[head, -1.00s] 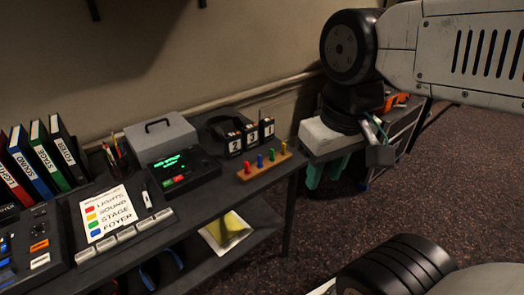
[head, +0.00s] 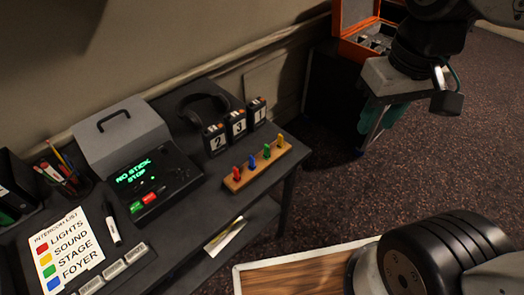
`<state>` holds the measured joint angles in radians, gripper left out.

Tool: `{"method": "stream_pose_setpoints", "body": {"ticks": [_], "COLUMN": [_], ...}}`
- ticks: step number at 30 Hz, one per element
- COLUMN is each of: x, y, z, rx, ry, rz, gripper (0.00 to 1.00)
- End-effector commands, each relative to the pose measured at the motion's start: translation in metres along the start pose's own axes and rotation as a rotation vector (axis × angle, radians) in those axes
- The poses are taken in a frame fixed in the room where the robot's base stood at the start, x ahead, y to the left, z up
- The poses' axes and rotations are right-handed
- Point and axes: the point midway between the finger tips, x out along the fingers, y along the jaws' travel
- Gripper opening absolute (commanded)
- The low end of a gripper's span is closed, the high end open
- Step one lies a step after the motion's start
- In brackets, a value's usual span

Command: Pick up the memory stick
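I cannot clearly make out a memory stick. A wooden rack (head: 258,172) near the desk's right end holds several small upright pieces: red (head: 237,172), blue (head: 250,161), green (head: 267,151) and yellow (head: 281,141). I cannot tell whether any is a memory stick. A black player (head: 172,178) left of the rack shows green text "NO STICK STOP". My gripper (head: 425,90) is at the upper right, off the desk and well apart from the rack. Its fingers are not clear, and I see nothing held in it.
Numbered black blocks (head: 236,125) and headphones (head: 200,100) stand behind the rack. A grey box (head: 122,133) is behind the player. A colour list (head: 68,250), marker (head: 113,230) and pen cup (head: 64,181) lie left. An open orange case (head: 356,45) stands at the back right.

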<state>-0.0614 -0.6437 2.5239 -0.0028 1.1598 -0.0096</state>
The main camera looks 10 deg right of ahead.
Motion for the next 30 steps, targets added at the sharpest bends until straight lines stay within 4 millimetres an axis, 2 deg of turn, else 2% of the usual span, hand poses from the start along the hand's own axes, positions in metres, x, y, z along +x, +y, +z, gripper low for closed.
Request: {"method": "stream_pose_setpoints", "body": {"ticks": [6,9,13,18,21,25,30], "x": [0.043,0.071,0.114,0.166,0.187,0.203,0.221], "y": [-0.043,-0.071,-0.112,-0.159,-0.177,-0.189,-0.191], "z": [-0.072,-0.101,-0.130,-0.148,-0.152,-0.154,-0.152], "rx": [-0.168,-0.249,-0.349,-0.454,-0.493,-0.519,-0.524], "ry": [-0.044,-0.058,-0.076,-0.092,-0.096,-0.099,-0.101], "rz": [-0.014,-0.019,-0.024,-0.028,-0.029,-0.030,-0.030], "gripper": [0.34,0.34,0.34,0.34,0.34,0.34,0.34]}}
